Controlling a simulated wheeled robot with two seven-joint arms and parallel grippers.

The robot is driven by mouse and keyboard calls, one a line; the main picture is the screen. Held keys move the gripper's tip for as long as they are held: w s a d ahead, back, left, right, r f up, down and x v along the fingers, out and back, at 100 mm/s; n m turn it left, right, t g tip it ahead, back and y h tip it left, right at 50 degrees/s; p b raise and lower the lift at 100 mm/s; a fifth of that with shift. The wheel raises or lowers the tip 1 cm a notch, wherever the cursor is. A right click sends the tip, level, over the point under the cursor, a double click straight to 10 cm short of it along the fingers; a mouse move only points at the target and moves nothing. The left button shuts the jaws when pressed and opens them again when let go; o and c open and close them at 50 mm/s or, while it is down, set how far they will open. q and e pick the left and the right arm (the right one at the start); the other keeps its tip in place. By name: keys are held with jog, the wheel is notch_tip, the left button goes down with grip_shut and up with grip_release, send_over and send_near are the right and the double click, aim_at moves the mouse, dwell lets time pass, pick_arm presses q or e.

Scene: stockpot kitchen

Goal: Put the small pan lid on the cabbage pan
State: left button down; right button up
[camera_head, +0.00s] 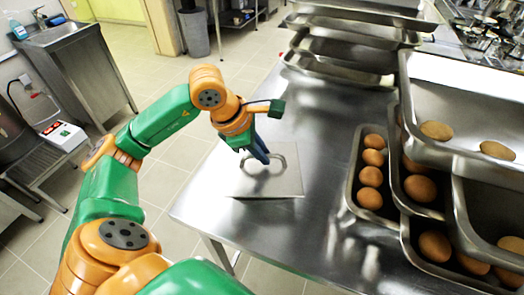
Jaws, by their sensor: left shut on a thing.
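A small rectangular steel pan lid (285,182) with a loop handle is at the left side of the steel table. My left gripper (260,155) reaches down from above and is shut on the loop handle. I cannot tell whether the lid rests on the tabletop or hangs just above it. No pan with cabbage can be made out in the head view. My right gripper is not in view.
Steel pans with round brown items (371,178) fill the table's right side, some stacked. Empty steel trays (345,55) stand at the back. The tabletop (300,240) in front of the lid is clear. A sink unit (75,65) stands at far left.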

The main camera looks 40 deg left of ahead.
pick_arm(q)
jog(key=shift+f+b, duration=0.4)
jog(key=shift+b, duration=0.1)
dwell(0.3)
jog(key=c, duration=0.8)
grip_release()
